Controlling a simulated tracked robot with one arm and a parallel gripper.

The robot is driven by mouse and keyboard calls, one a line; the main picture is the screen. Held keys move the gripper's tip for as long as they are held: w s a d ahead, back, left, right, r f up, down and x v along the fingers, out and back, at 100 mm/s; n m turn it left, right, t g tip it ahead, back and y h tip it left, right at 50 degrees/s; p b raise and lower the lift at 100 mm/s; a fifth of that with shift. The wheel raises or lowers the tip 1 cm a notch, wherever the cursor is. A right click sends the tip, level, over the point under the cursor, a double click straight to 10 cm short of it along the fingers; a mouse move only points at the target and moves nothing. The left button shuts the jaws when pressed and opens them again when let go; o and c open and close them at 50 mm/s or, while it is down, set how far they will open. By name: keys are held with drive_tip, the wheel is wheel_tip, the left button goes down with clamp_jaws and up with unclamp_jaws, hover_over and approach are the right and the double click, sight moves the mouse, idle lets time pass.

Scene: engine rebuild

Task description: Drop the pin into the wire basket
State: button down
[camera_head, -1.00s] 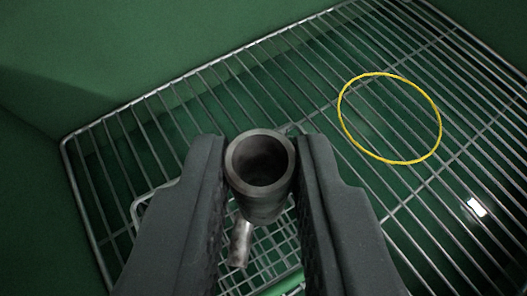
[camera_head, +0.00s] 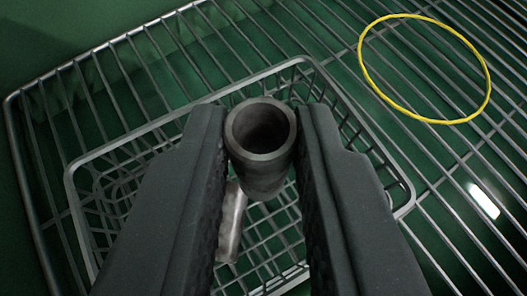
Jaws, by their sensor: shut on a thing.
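My gripper (camera_head: 262,130) is shut on a grey metal pin (camera_head: 261,172), a hollow cylinder with its open end facing the camera. The pin is held between the two dark fingers, over the wire basket (camera_head: 290,68) in the picture. The basket is a rectangular metal mesh tray with a rounded rim, and the fingers hide much of it. A second, shiny metal cylindrical piece (camera_head: 231,222) shows below the held pin, within the basket's outline; its upper end is partly hidden. I cannot tell how high the pin is above the basket.
A wire rack (camera_head: 95,85) of parallel bars lies beneath and around the basket, in a green enclosure (camera_head: 60,30). A yellow ring (camera_head: 487,85) lies on the rack at the upper right. The rack between ring and basket is clear.

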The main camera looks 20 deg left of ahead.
drive_tip(key=shift+f, duration=0.25)
drive_tip(key=c, duration=1.2)
unclamp_jaws()
drive_tip(key=shift+c, duration=0.2)
drive_tip(key=p+v, duration=0.2)
drive_tip(key=v, duration=1)
